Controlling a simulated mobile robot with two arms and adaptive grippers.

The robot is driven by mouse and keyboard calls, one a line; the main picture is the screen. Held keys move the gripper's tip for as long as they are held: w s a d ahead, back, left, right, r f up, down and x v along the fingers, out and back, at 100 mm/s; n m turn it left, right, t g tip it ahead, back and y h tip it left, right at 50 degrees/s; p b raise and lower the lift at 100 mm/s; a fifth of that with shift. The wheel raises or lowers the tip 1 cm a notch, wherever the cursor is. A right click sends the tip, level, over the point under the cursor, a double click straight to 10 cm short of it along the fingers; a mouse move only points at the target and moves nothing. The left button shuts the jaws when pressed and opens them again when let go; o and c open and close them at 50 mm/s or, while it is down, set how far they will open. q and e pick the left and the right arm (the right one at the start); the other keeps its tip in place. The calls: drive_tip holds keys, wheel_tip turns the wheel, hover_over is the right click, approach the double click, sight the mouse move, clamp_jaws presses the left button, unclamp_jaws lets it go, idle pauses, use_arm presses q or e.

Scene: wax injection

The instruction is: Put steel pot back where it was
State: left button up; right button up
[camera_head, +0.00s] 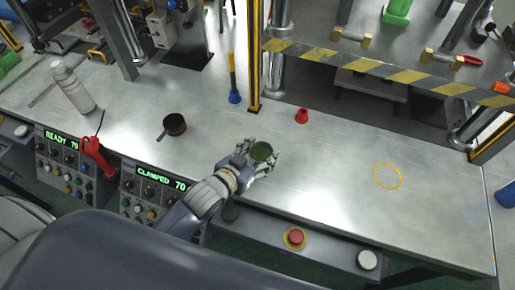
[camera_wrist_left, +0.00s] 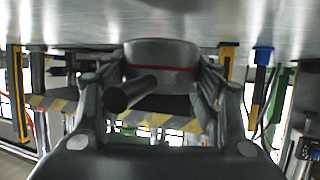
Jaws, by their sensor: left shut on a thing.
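The steel pot (camera_head: 263,151) is between the fingers of my left gripper (camera_head: 258,160), over the middle of the bench near its front edge. I cannot tell whether the pot touches the bench. My right gripper is not in view.
A dark pan with a handle (camera_head: 175,123) stands on the bench to the left. A yellow ring (camera_head: 387,176) marks the clear right part. A red cone-shaped part (camera_head: 302,115), a yellow post (camera_head: 255,70) and a striped press frame (camera_head: 370,67) stand behind. A spray bottle (camera_head: 72,88) is far left.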

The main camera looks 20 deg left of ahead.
sight(256, 153)
use_arm(q)
drive_tip(key=shift+w+a, duration=0.35)
drive_tip(key=shift+w, duration=0.25)
drive_tip(key=shift+w+a, duration=0.3)
drive_tip(key=shift+w, duration=0.3)
drive_tip(key=shift+w+f+p, duration=0.1)
drive_tip(key=shift+f+p, duration=0.45)
drive_tip(key=shift+f, duration=1.3)
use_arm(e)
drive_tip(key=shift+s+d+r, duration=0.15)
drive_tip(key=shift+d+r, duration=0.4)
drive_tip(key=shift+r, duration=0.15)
use_arm(q)
drive_tip(key=shift+f, duration=0.1)
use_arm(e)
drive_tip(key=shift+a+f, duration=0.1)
use_arm(q)
drive_tip(key=o, duration=1.2)
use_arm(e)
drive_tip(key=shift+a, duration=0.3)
